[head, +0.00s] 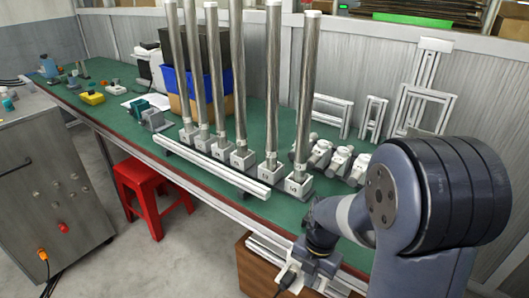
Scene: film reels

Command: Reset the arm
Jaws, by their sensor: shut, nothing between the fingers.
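The fingertips are small and hard to make out against the metal parts there. My arm hides the right end of the bench.
Several tall metal tubes (274,80) stand upright in grey bases on the bench, left of my gripper. A pale metal bar (212,165) lies before them. Metal frames (415,105) lean on the back wall. A red stool (150,190) stands below.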

